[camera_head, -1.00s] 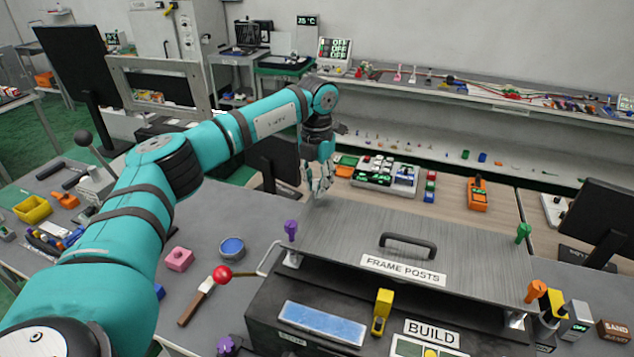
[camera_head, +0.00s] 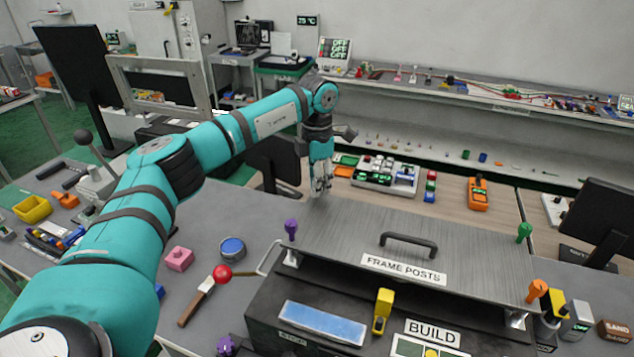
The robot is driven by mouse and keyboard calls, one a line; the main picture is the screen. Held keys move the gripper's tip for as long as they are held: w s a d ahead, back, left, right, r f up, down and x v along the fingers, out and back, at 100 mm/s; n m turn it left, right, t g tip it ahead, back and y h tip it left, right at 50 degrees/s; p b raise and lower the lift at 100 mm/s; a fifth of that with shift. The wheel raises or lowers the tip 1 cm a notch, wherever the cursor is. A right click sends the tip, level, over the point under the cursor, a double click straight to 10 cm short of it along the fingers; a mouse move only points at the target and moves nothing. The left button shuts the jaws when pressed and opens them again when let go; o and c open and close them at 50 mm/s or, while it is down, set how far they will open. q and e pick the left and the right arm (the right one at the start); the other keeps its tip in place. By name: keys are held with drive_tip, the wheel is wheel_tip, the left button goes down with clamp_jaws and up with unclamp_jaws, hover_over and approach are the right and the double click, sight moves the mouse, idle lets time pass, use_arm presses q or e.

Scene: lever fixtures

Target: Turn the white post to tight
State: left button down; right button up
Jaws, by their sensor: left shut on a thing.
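The metal plate labelled FRAME POSTS (camera_head: 340,225) lies flat with a dark handle (camera_head: 408,243) on it. My left gripper (camera_head: 320,190) reaches down to its back left corner, fingers pointing down. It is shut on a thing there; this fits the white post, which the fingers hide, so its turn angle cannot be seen. A purple post (camera_head: 291,229) stands at the front left corner, a green post (camera_head: 524,232) at the back right and an orange post (camera_head: 536,290) at the front right. My right gripper is not in view.
A yellow lever (camera_head: 383,310) and a BUILD sign (camera_head: 432,332) are in front of the plate. A button panel (camera_head: 385,176) and a dark monitor (camera_head: 275,165) stand behind near my gripper.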

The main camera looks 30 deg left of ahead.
use_arm(q)
drive_tip(key=m, duration=0.4)
drive_tip(key=shift+r+m, duration=0.1)
drive_tip(key=shift+m, duration=2.5)
drive_tip(key=c, duration=1.1)
unclamp_jaws()
drive_tip(key=shift+c, duration=0.2)
wheel_tip(320, 180, up, 12)
